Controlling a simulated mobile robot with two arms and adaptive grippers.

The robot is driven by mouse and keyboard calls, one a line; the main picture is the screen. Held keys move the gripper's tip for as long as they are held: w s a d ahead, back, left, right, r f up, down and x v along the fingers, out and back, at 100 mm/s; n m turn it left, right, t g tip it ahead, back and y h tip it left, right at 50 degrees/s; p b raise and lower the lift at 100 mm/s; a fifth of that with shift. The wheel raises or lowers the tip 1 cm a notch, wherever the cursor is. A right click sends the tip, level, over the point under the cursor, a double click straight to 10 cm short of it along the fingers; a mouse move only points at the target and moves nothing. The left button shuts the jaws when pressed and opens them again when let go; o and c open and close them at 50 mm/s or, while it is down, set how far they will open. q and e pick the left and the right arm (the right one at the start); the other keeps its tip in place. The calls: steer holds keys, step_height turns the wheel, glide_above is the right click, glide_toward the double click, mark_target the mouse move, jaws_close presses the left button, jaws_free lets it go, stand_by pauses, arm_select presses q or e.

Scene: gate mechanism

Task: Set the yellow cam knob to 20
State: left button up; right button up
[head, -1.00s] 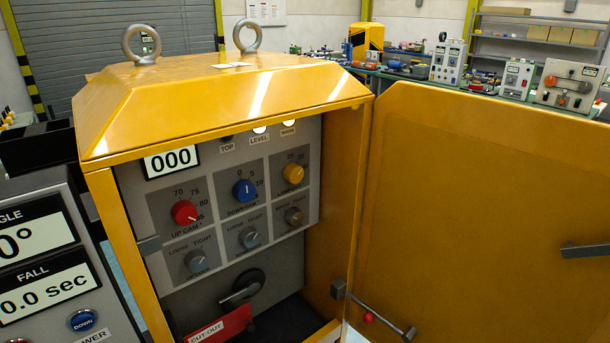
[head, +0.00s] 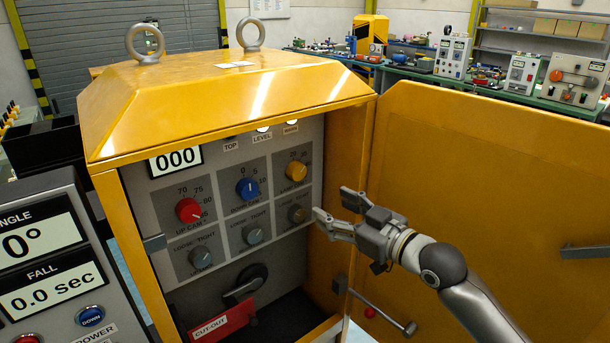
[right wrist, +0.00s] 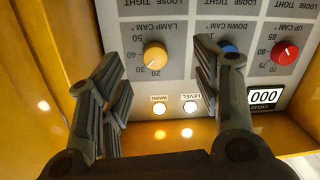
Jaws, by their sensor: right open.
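The yellow cam knob (head: 297,171) is at the upper right of the grey panel inside the yellow cabinet. In the right wrist view, upside down, the yellow knob (right wrist: 155,58) shows with its LAMP CAM scale, 20 among the numbers; I cannot read its pointer setting surely. My right gripper (head: 332,203) is open and empty, in front of the panel's right side, below and right of the knob and apart from it. In the right wrist view its fingers (right wrist: 160,80) stand wide, with the knob showing between them. My left gripper is not in view.
A red knob (head: 188,210) and a blue knob (head: 247,188) are left of the yellow one. The open cabinet door (head: 480,190) stands at right, behind my arm.

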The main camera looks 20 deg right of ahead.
mark_target(300, 172)
steer(key=shift+t+y, duration=0.3)
steer(key=w+a+r+p, duration=0.1)
steer(key=w, duration=0.2)
steer(key=w+a+r+p, duration=0.1)
steer(key=w, duration=0.2)
steer(key=w+a+r+p, duration=0.1)
steer(key=w, duration=0.2)
steer(key=shift+r, duration=0.1)
steer(key=shift+p+x, duration=0.4)
steer(key=shift+x, duration=0.4)
steer(key=c, duration=1)
steer(key=shift+d, duration=0.1)
